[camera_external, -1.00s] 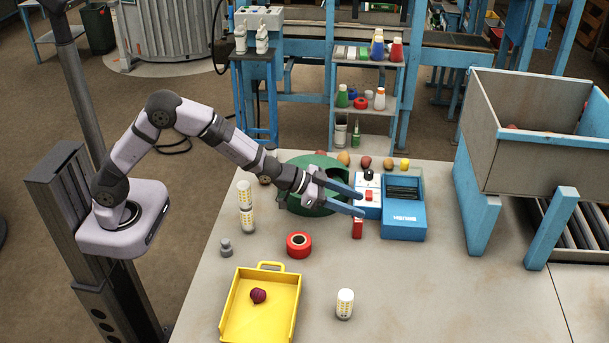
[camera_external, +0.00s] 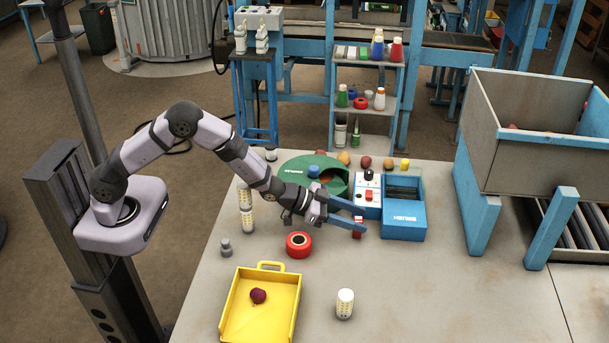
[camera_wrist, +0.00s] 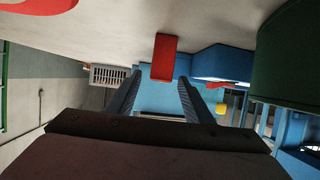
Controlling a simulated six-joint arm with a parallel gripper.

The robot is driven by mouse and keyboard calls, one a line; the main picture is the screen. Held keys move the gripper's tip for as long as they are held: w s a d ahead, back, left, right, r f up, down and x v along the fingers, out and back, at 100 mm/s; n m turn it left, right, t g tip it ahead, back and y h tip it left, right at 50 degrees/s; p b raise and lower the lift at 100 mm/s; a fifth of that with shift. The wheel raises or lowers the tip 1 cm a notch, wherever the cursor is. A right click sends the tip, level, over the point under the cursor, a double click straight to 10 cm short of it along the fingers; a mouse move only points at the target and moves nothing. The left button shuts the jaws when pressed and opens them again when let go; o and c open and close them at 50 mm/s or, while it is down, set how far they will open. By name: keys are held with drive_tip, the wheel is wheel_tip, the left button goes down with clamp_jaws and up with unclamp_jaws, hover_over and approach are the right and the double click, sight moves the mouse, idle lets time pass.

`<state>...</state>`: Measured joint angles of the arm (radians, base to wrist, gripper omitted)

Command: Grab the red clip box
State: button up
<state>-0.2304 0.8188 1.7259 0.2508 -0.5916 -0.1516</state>
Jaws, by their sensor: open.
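The red clip box (camera_external: 357,235) is a small upright red block on the table, just in front of the blue machine (camera_external: 403,222). In the external view my gripper's fingers partly cover it. My gripper (camera_external: 363,221) is open and low, with its blue fingers pointing right at the box. In the wrist view the red clip box (camera_wrist: 164,57) appears ahead, between the lines of my two open fingertips (camera_wrist: 159,77). I cannot tell whether the fingertips reach past its near face. Nothing is held.
A green round housing (camera_external: 300,168) stands behind my gripper. A red ring (camera_external: 299,245) lies nearer the front. A yellow tray (camera_external: 235,305) holds a dark red item (camera_external: 258,296). A white-yellow cylinder (camera_external: 345,303) stands front right. The table's right part is clear.

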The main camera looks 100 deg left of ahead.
drive_tip(key=shift+w+f, duration=0.1)
drive_tip(key=shift+f, duration=0.3)
drive_tip(key=shift+p+x, duration=0.95)
drive_tip(key=shift+x, duration=1.45)
drive_tip(key=c, duration=1.1)
drive_tip(key=shift+r, duration=0.15)
wheel_tip(320, 180, up, 10)
drive_tip(key=p, duration=0.5)
